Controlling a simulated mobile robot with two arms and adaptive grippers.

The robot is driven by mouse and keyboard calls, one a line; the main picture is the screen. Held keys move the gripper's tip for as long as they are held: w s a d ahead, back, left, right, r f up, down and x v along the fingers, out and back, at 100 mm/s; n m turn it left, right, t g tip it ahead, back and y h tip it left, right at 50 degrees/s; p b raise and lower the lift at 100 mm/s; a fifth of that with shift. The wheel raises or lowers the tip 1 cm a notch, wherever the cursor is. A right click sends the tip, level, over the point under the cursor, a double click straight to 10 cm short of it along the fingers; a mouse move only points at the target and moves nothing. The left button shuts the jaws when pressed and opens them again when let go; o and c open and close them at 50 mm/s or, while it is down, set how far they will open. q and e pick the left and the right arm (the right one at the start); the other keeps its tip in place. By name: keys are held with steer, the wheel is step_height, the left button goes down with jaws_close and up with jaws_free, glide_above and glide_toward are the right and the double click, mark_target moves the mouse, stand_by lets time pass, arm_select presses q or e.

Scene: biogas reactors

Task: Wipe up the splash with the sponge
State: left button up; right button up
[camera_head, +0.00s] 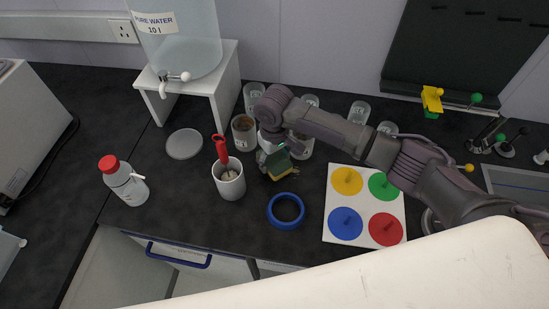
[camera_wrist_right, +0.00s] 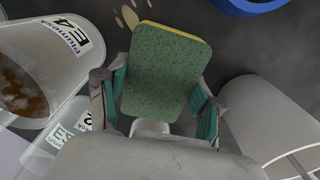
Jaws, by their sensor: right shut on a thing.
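The sponge (camera_head: 279,165) is green with a yellow layer. My right gripper (camera_head: 269,158) is shut on it above the dark worktop, behind the blue ring. In the right wrist view the sponge (camera_wrist_right: 160,70) stands out between the two fingers, its green face toward the camera. The splash (camera_wrist_right: 129,17) shows there as a few pale tan spots on the dark worktop, just beyond the sponge's upper left edge. I cannot make out the splash in the head view. Whether the sponge touches the worktop is unclear. My left gripper is not in view.
A white cup (camera_head: 229,180) with a red-handled tool stands left of the sponge. A blue ring (camera_head: 286,211) lies in front. A jar with brown contents (camera_head: 243,132) and other jars stand behind. A board with coloured discs (camera_head: 366,205) lies right, a red-capped bottle (camera_head: 124,181) left.

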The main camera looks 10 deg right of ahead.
steer(key=shift+f+b, duration=0.35)
steer(key=shift+f, duration=0.65)
stand_by(0.5)
